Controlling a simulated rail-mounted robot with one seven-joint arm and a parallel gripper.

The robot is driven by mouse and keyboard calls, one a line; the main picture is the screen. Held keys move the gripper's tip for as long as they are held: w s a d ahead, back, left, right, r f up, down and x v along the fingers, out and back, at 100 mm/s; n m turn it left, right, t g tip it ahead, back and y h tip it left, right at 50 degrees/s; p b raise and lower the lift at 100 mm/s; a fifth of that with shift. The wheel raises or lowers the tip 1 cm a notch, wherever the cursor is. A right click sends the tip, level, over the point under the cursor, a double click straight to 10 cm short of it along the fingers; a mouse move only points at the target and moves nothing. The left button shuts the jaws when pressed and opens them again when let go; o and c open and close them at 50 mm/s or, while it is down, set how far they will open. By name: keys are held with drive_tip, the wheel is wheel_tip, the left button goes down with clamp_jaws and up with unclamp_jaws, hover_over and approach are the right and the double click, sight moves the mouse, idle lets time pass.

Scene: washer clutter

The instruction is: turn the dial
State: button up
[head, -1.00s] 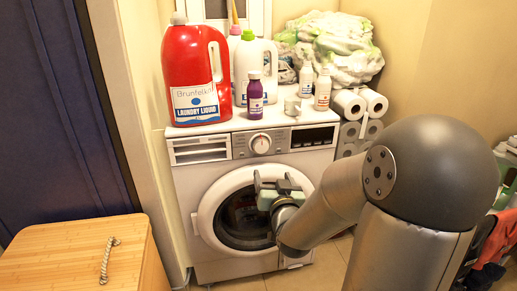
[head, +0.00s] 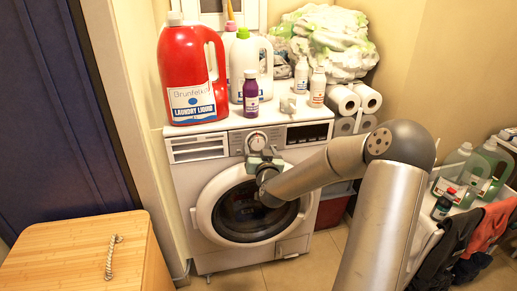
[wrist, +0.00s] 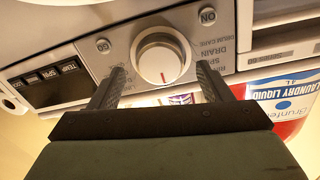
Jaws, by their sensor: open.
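The dial (wrist: 158,62) is a round white knob with a red mark, on the washer's grey control panel. In the head view the dial (head: 257,141) sits in the middle of the panel, below the bottles. My gripper (wrist: 162,80) is open in the wrist view, with one dark finger on each side of the dial's near edge. I cannot tell whether either finger touches it. In the head view my gripper (head: 262,158) is just below the dial, in front of the washer (head: 290,156).
A red laundry jug (head: 192,75), a white jug (head: 252,65) and a purple bottle (head: 251,95) stand on the washer top. Paper rolls (head: 355,100) are at its right. A wooden hamper (head: 75,255) is at the front left.

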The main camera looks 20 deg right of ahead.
drive_tip(key=shift+x, duration=1.1)
drive_tip(key=c, duration=1)
